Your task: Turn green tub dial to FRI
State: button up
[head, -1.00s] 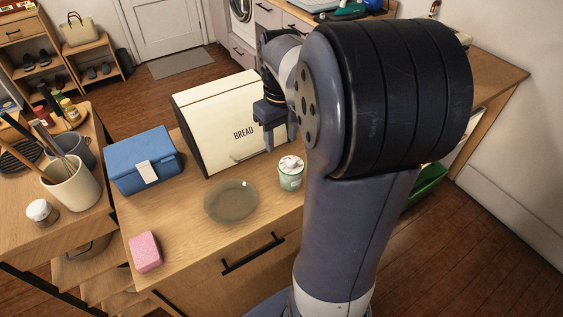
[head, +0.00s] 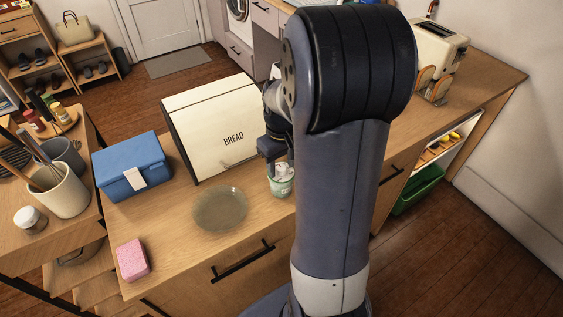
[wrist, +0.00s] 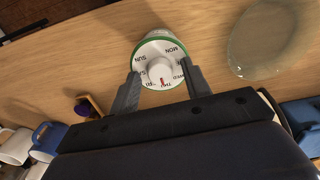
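The green tub (head: 281,187) is a small green-and-white tub near the counter's front edge, right of a glass plate. In the wrist view its white round dial (wrist: 160,53) faces me, with day names around a raised central knob. MON and SUN are on the far side. A red mark on the near side is by what looks like THU, with FRI apparently just left of it. My gripper (wrist: 160,72) is open, one finger on each side of the knob, over the dial; contact cannot be told. In the head view my gripper (head: 276,158) is just above the tub, partly hidden by my arm.
A glass plate (head: 220,209), cream bread box (head: 215,130), blue box (head: 132,166) and pink sponge (head: 133,259) share the counter. A toaster (head: 437,55) stands at the back right. Bare wood lies around the plate.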

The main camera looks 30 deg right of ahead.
jog(key=c, duration=0.9)
jog(key=shift+m, duration=0.3)
jog(key=m, duration=0.3)
jog(key=shift+m+b, duration=0.4)
jog(key=shift+m, duration=2.1)
jog(key=o, duration=1)
jog(key=shift+r, duration=0.1)
